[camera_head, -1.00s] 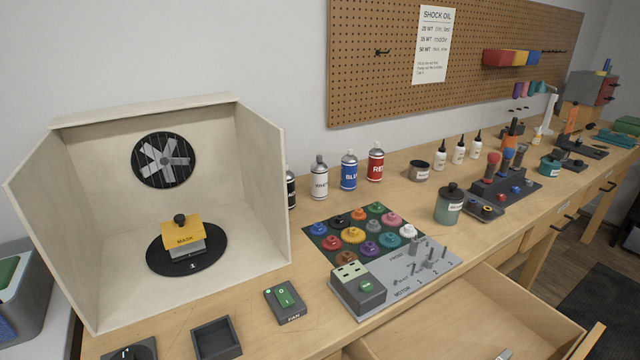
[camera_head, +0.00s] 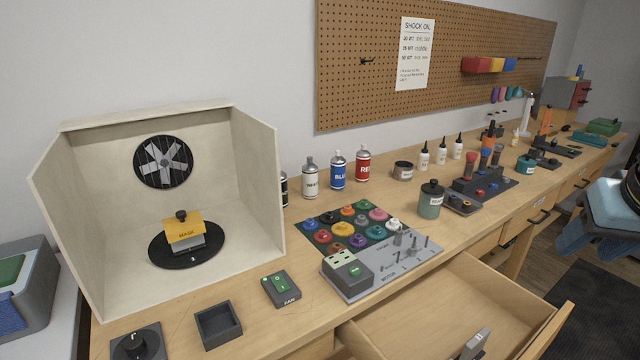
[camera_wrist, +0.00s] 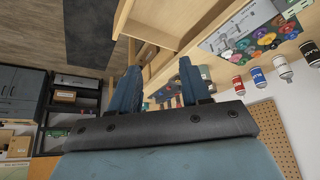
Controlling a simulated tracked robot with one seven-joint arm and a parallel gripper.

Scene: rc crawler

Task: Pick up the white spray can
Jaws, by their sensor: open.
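The white spray can (camera_head: 310,178) stands upright on the workbench, just right of the spray booth, with a grey cap. To its right stand a blue can (camera_head: 338,170) and a red can (camera_head: 363,164). A black can (camera_head: 284,189) is half hidden behind the booth wall. In the wrist view the white can (camera_wrist: 283,68) shows at the right, seen upside down. My gripper (camera_wrist: 157,85) is open and empty, its two blue fingers apart, away from the cans. Part of my blue arm shows at the right edge of the head view.
An open drawer (camera_head: 490,290) juts out from the bench front. The spray booth (camera_head: 262,190) has a masked part (camera_head: 184,232) on its turntable. A gear mat and motor board (camera_head: 390,262) lie in front of the cans. A green jar (camera_head: 430,200) stands to the right.

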